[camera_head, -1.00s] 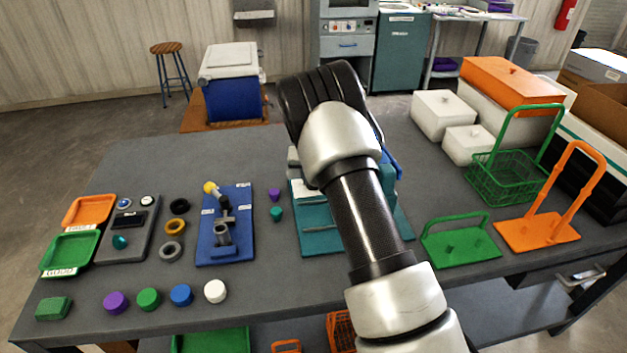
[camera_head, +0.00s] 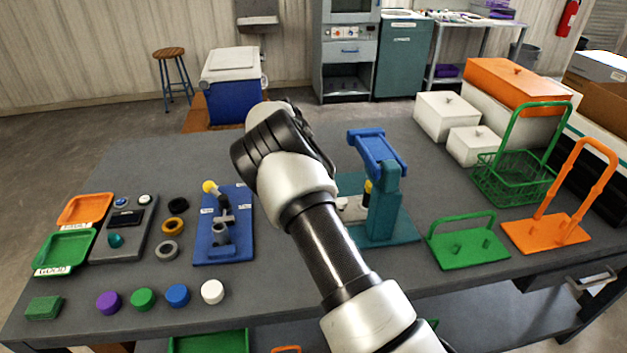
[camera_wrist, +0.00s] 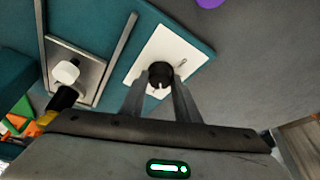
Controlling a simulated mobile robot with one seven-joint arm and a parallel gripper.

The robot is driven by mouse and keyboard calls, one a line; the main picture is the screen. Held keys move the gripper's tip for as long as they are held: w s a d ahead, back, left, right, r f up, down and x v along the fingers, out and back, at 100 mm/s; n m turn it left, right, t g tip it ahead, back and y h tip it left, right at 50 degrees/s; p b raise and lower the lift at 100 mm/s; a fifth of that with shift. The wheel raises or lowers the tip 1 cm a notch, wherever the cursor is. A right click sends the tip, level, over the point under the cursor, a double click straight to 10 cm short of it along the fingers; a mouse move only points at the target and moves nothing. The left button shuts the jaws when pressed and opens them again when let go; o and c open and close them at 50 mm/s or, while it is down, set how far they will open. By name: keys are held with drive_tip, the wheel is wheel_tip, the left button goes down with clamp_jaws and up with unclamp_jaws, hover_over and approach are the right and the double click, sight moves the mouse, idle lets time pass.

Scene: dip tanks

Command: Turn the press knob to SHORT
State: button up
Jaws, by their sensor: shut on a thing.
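The press (camera_head: 380,190) has a teal base and a blue lever arm and stands mid-table in the head view. In the wrist view its black round knob (camera_wrist: 160,71) sits on a white plate (camera_wrist: 178,45) on the teal base. My gripper (camera_wrist: 161,84) has its two grey fingers on either side of the knob, shut on it. A small mark shows on the plate to the right of the knob; no lettering is readable. In the head view my arm hides the gripper and knob.
On the press base, a white block (camera_wrist: 66,72) sits in a grey metal plate beside the knob plate. A blue fixture (camera_head: 222,232) stands left of my arm. A green holder (camera_head: 467,245) and an orange holder (camera_head: 545,232) stand to the right.

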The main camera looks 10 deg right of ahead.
drive_tip(key=shift+w+m+g, duration=0.1)
drive_tip(key=shift+m+g, duration=0.3)
drive_tip(key=shift+m, duration=0.6)
drive_tip(key=o, duration=1)
drive_tip(key=shift+o, duration=0.2)
drive_tip(key=v, duration=1.7)
drive_tip(key=shift+a+r+p, duration=0.15)
drive_tip(key=shift+a+p, duration=0.05)
drive_tip(key=shift+p, duration=0.25)
